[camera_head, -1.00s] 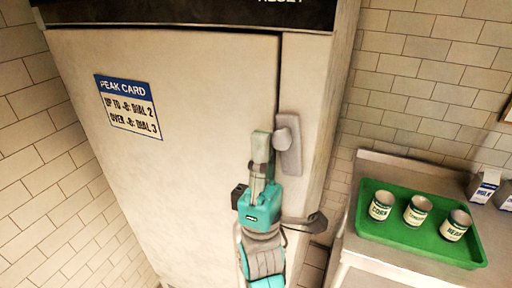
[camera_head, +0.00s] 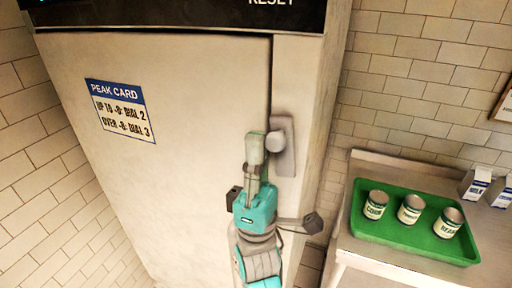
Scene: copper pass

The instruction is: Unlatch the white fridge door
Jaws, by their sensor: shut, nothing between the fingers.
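The white fridge (camera_head: 310,60) fills the middle of the view, with its door (camera_head: 190,75) closed against the frame as far as I can see. A grey latch (camera_head: 286,160) with a rounded knob sits at the door's right edge. My gripper (camera_head: 254,142) is shut and empty. It is just left of the latch knob in the picture, in front of the door. I cannot tell whether its tip touches the knob. My gripper and arm hide the door's lower right part.
A blue and white card (camera_head: 121,112) is on the door. To the right, a counter (camera_head: 378,262) holds a green tray (camera_head: 385,232) with three cans (camera_head: 409,210) and white cartons (camera_head: 475,183) behind. Tiled walls stand on both sides.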

